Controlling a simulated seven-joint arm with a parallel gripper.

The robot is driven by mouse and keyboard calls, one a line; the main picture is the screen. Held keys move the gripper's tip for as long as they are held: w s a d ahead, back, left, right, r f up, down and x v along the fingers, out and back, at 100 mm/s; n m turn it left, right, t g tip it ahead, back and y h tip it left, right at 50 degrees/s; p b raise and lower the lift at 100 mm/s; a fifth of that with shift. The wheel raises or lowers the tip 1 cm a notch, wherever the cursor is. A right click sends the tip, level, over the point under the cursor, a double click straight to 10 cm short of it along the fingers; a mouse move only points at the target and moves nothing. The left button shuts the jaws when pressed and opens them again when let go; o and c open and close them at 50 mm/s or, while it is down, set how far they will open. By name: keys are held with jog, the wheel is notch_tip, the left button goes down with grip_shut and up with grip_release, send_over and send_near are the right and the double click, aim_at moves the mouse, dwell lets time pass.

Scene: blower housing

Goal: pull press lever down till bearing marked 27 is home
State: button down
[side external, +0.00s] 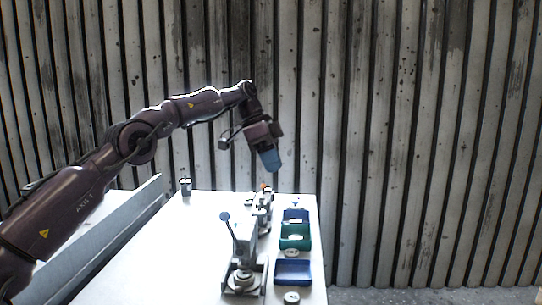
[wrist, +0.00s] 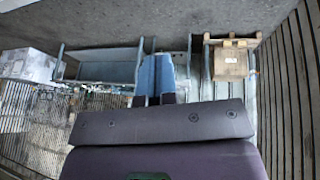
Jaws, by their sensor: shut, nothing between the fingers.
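My gripper (side external: 272,170) has blue fingers that are shut and empty, pointing down above the far end of the white table. In the wrist view the blue fingers (wrist: 156,76) lie side by side with nothing between them. A second press-like stand (side external: 264,208) with an orange knob is farther back, below my gripper. My gripper touches neither lever. No number 27 is legible, and I cannot tell which bearing bears it.
Blue and green bins (side external: 295,236) line the table's right side, with a blue tray (side external: 293,272) nearer. A small ring-like part (side external: 291,297) lies at the front. A small dark cylinder (side external: 185,186) stands at the back left. The table's left half is mostly clear.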

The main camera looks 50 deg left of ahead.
jog(key=shift+a+r, duration=0.2)
jog(key=shift+r, duration=0.65)
notch_tip(320, 180, down, 4)
jog(key=d+n+y, duration=0.1)
jog(key=d+n, duration=0.1)
jog(key=n, duration=0.3)
jog(key=s+d+r+n+t+y, duration=0.1)
jog(key=s+d, duration=0.1)
jog(key=s, duration=1)
jog(key=s+d+n+t+y, duration=0.1)
jog(key=s+d+n, duration=0.1)
jog(key=s, duration=0.9)
jog(key=s+d+r+n+t+y, duration=0.1)
jog(key=s+d, duration=0.3)
jog(key=s, duration=0.8)
jog(key=shift+s+r+n+t+y, duration=0.3)
jog(key=shift+s+r+t+y, duration=0.05)
jog(key=shift+t+y, duration=0.15)
